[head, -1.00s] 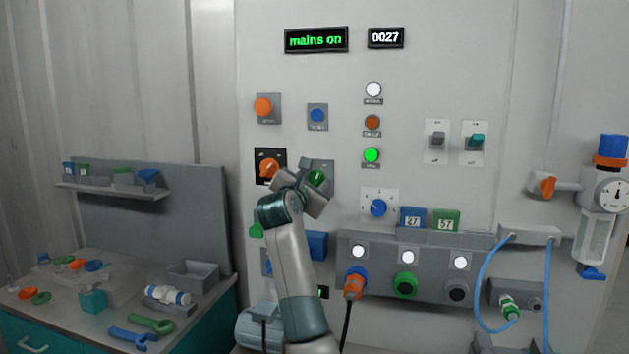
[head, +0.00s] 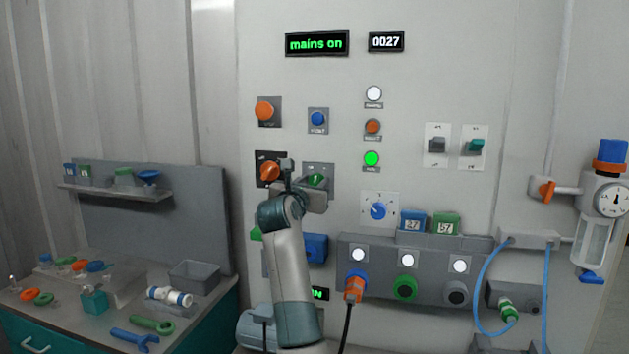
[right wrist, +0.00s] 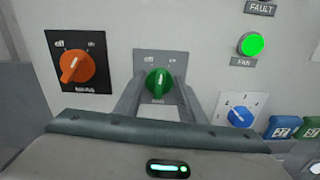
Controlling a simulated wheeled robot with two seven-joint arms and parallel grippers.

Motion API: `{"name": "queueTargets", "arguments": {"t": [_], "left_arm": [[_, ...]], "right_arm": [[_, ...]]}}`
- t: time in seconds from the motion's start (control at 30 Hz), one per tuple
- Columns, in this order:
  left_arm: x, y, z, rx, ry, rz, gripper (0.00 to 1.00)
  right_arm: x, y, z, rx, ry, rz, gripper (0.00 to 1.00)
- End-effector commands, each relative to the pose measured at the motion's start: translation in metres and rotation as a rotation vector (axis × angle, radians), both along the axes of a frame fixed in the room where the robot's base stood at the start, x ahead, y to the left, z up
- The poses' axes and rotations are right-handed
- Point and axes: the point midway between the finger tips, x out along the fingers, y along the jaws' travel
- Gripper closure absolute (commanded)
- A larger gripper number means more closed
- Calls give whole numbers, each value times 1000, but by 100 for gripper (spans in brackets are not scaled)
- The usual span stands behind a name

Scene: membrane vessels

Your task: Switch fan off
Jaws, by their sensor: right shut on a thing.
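A green rotary knob (right wrist: 158,82) sits on a grey plate marked off at left; its white line tilts toward upper right in the right wrist view. In the head view the knob (head: 316,180) is partly covered by my right gripper (head: 309,184). The right gripper (right wrist: 157,92) is shut on the green knob, one finger on each side. The lamp labelled FAN (right wrist: 251,44) glows green; it also shows in the head view (head: 372,159). My left gripper is not in view.
An orange rotary knob (right wrist: 76,62) on a black plate is close left of the green one. A blue dial (right wrist: 240,116) is at the lower right. A display (head: 317,43) reads "mains on". A side bench (head: 190,310) with loose parts stands at left.

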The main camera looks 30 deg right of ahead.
Motion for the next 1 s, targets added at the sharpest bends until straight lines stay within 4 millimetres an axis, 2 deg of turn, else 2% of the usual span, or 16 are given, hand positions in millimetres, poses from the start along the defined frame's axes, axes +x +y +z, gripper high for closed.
{"name": "queueTargets", "arguments": {"t": [0.5,1.0], "left_arm": [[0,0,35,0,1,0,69],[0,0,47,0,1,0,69]], "right_arm": [[3,2,2,-297,351,0,87],[3,3,-1,-406,477,1,87]]}}
